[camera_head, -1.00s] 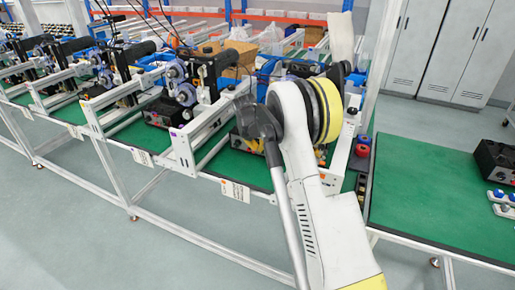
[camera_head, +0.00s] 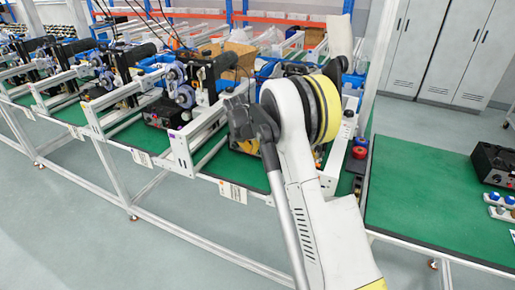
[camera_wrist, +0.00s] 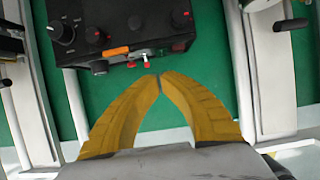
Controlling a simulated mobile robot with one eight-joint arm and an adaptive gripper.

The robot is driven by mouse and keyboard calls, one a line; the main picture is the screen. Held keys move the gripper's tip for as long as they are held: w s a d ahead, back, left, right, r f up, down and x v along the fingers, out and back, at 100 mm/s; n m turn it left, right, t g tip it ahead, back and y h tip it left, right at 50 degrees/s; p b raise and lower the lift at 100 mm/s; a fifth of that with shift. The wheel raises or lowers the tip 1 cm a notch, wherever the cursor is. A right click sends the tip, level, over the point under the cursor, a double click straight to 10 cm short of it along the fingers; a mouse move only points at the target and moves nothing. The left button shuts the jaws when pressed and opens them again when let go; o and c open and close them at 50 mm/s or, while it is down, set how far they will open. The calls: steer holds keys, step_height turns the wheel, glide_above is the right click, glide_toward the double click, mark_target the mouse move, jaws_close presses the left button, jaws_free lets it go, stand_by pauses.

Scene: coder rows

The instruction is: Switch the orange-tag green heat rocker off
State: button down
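A black control box (camera_wrist: 122,28) stands on the green bench top in the wrist view, with round black knobs and red parts on it. An orange tag (camera_wrist: 117,51) is on its near edge. Right of the tag is a small pale switch (camera_wrist: 143,54) with red bits below it; I cannot make out a green rocker face. My gripper (camera_wrist: 159,77) has its yellow fingers shut with the tips together, empty, just below and slightly right of the switch, apparently apart from it.
White frame rails (camera_wrist: 241,75) flank the box in the wrist view. A black knob or handle (camera_wrist: 290,24) sits at the upper right. In the head view, another black box (camera_head: 495,162) stands on the right bench (camera_head: 420,200), which is mostly clear.

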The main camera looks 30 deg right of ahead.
step_height(320, 180, up, 10)
steer(key=s+a+p, duration=0.1)
steer(key=p, duration=0.2)
steer(key=shift+a+r, duration=0.1)
steer(key=shift+r, duration=0.05)
steer(key=s+a+r+m+t+y, duration=0.1)
steer(key=s+a+r+m, duration=0.45)
steer(key=s, duration=0.35)
steer(key=s+a+r+m+t+y, duration=0.1)
steer(key=s+a+r+m, duration=0.5)
steer(key=s, duration=0.4)
steer(key=s+a+f+m+t, duration=0.1)
steer(key=s+a+f+m, duration=0.1)
steer(key=s+m, duration=0.5)
steer(key=s+a+f+m+t+y+b, duration=0.1)
steer(key=s+a+f+m, duration=0.2)
steer(key=s+m, duration=0.4)
steer(key=s, duration=0.5)
steer(key=shift+s+a+y, duration=0.3)
steer(key=shift+s+a, duration=0.1)
steer(key=shift+f+b, duration=0.2)
steer(key=shift+b, duration=0.15)
